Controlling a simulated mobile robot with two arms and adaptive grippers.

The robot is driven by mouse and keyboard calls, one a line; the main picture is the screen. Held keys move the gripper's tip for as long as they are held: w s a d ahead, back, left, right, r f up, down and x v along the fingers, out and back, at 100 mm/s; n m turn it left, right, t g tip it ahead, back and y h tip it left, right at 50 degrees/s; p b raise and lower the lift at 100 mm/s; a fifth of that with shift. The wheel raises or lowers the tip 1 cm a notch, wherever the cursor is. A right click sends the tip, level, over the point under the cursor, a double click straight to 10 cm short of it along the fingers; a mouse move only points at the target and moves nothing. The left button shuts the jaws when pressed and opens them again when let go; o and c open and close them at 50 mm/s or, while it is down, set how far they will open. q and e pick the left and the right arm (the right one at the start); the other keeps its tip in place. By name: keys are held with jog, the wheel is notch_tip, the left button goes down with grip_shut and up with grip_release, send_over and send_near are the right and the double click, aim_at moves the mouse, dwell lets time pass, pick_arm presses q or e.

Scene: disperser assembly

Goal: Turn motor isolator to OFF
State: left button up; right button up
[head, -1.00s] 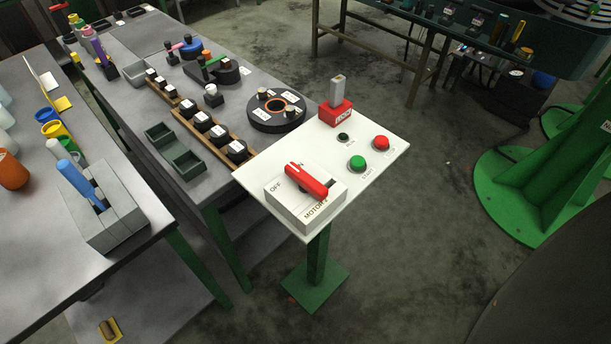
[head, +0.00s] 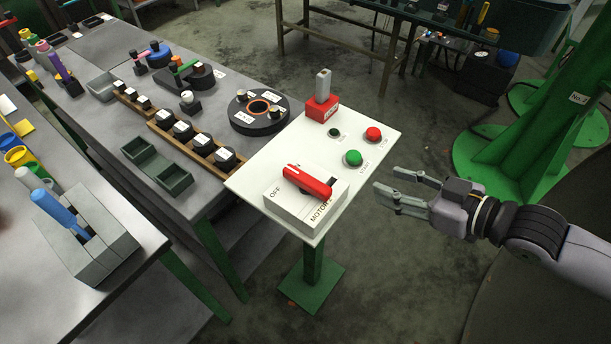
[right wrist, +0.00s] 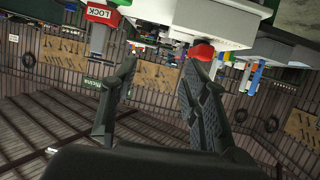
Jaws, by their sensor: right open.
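The motor isolator (head: 289,207) is a white box at the near left of a white panel (head: 246,173) on a green post. Its red handle (head: 307,182) lies across the box top, slanting from upper left to lower right. The OFF label is left of the handle, and MOTOR lettering is on the near right part of the box. My right gripper (head: 387,195) is open and empty, right of the panel and apart from it. My left gripper is not in view.
The panel also carries a green button (head: 353,158), a red button (head: 374,133) and a red lock block (head: 322,108) with a grey upright part. A grey bench (head: 110,150) with parts stands to the left. The floor right of the post is clear.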

jog(key=s+a+r+n+g+y, duration=0.1)
jog(key=s+a+r, duration=0.2)
jog(key=s, duration=0.2)
send_near(309, 179)
jog(key=x, duration=0.9)
jog(key=shift+w+a, duration=0.2)
jog(key=shift+a, duration=0.1)
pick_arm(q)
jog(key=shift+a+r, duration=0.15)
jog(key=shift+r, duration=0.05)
pick_arm(e)
jog(key=shift+w+a+f, duration=0.2)
jog(key=shift+a+f, duration=0.1)
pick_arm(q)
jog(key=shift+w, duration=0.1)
